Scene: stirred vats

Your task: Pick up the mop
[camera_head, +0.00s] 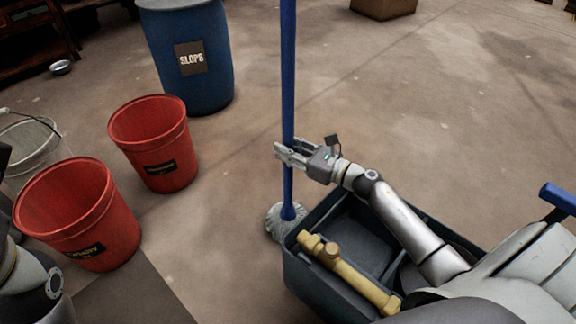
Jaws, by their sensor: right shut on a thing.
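The mop has a long blue handle (288,70) that stands nearly upright and runs out of the top of the picture. Its grey-white string head (279,221) is low, beside the left corner of a dark bin. My right gripper (284,153) is shut on the blue handle, a short way above the mop head. I cannot tell whether the head touches the floor. Part of my left arm shows at the lower left edge, but its gripper is not in view.
A dark bin (303,272) holding a yellow tool (349,275) sits below my right arm. Two red buckets (152,133) (80,215), a pale bucket (30,145) and a blue SLOPS barrel (190,50) stand to the left. A cardboard box (383,7) is at the back.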

